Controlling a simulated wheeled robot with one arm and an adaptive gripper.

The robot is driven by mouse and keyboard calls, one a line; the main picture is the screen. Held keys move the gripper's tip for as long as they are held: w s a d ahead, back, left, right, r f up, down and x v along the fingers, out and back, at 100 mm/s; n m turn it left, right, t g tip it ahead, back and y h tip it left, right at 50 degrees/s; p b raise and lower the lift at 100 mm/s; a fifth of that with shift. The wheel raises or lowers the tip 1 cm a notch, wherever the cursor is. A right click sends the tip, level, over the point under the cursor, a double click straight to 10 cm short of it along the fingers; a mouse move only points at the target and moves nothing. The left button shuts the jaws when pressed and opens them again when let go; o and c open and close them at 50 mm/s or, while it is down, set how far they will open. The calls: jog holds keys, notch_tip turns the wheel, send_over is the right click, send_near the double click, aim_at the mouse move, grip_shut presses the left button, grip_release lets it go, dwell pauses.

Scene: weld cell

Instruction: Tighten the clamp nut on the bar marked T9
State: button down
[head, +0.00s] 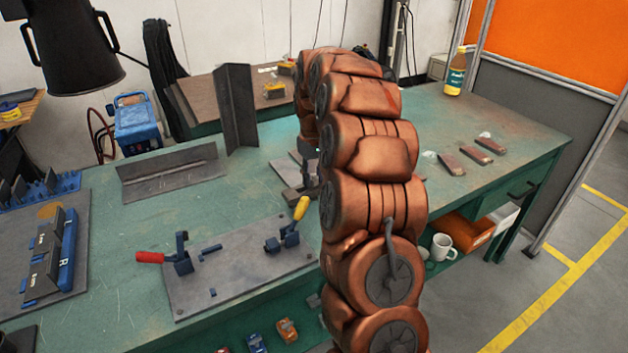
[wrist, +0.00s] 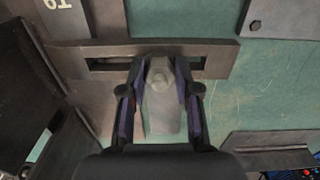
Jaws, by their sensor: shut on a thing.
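In the wrist view, a slotted grey bar (wrist: 215,50) lies across the picture. A white label that reads T9 upside down (wrist: 57,5) is on a dark metal part at the top left, cut by the edge. A pale grey clamp nut (wrist: 159,78) with a rounded top stands at the middle of the slot. My gripper (wrist: 160,90) has its two dark fingers closed against the nut's sides. In the head view my copper-coloured arm covers the gripper and nut; only part of a grey fixture (head: 290,172) shows beside it.
On the green bench (head: 265,200), a plate (head: 240,282) with red- and yellow-handled toggle clamps lies in front. Steel angles (head: 237,110) stand at the left rear. Small blocks (head: 475,152) and a bottle (head: 456,72) are at the right. In the wrist view a dark plate (wrist: 285,18) fills the top right.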

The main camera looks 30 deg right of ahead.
jog(key=m+b, duration=0.1)
jog(key=m, duration=0.2)
jog(key=shift+f+m, duration=0.1)
jog(key=shift+m, duration=0.3)
jog(key=m+b, duration=0.1)
jog(key=m, duration=0.2)
jog(key=shift+m, duration=0.3)
jog(key=m+b, duration=0.1)
jog(key=m, duration=0.2)
jog(key=shift+m, duration=0.3)
jog(key=m, duration=0.3)
jog(key=shift+m, duration=0.3)
jog(key=m, duration=0.3)
jog(key=shift+m+b, duration=0.3)
jog(key=m, duration=0.3)
jog(key=shift+m, duration=0.4)
jog(key=m, duration=0.4)
jog(key=shift+m+p, duration=0.5)
jog(key=shift+m, duration=1.3)
